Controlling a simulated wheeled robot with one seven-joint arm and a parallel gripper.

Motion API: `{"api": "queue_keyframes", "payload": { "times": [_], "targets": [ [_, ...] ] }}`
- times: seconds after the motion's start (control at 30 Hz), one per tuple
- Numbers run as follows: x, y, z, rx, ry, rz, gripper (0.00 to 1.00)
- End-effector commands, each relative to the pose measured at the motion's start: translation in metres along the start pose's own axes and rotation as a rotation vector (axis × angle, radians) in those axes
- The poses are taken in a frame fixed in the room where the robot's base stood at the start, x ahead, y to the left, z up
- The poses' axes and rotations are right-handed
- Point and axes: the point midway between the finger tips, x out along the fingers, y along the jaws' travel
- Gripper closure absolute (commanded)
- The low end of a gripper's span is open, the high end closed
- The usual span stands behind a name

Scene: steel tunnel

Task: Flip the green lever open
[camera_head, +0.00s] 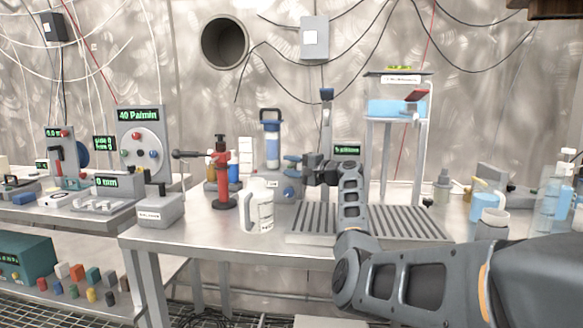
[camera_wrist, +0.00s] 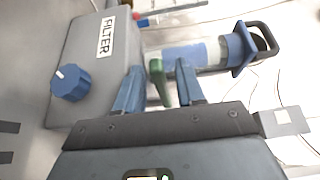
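The green lever (camera_wrist: 158,82) shows in the wrist view, between the two blue fingers of my gripper (camera_wrist: 159,88). The fingers are apart, with a gap on each side of the lever, so my gripper is open around it. The lever is beside a grey box (camera_wrist: 75,45) labelled FILTER, which carries a blue knob (camera_wrist: 70,83). In the head view my gripper (camera_head: 293,163) is above the table, near the blue knob (camera_head: 289,192). I cannot make out the lever there; my gripper and wrist seem to hide it.
A blue-capped clear filter cylinder (camera_head: 271,138) stands behind my gripper; it also shows in the wrist view (camera_wrist: 190,52). A white jug (camera_head: 258,207) and a red stand (camera_head: 222,175) are to the left. A ribbed tray (camera_head: 420,222) lies under my arm.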

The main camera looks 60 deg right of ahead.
Motion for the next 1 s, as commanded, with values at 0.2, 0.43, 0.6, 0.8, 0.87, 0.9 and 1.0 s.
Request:
{"api": "queue_keyframes", "payload": {
  "times": [0.2, 0.43, 0.6, 0.8, 0.87, 0.9, 1.0],
  "targets": [
    [-0.016, -0.001, 0.000, -0.001, 0.001, 0.000, 0.62],
    [-0.054, 0.000, 0.000, -0.002, 0.002, 0.001, 0.62],
    [-0.072, 0.000, 0.000, 0.000, 0.000, 0.000, 0.62],
    [-0.078, 0.001, 0.000, 0.001, -0.001, 0.000, 0.62],
    [-0.078, 0.001, 0.000, 0.001, -0.001, 0.000, 0.62],
    [-0.078, 0.001, 0.000, 0.001, -0.001, 0.000, 0.62],
    [-0.078, 0.001, 0.000, 0.001, 0.000, 0.000, 0.66]
  ]
}}
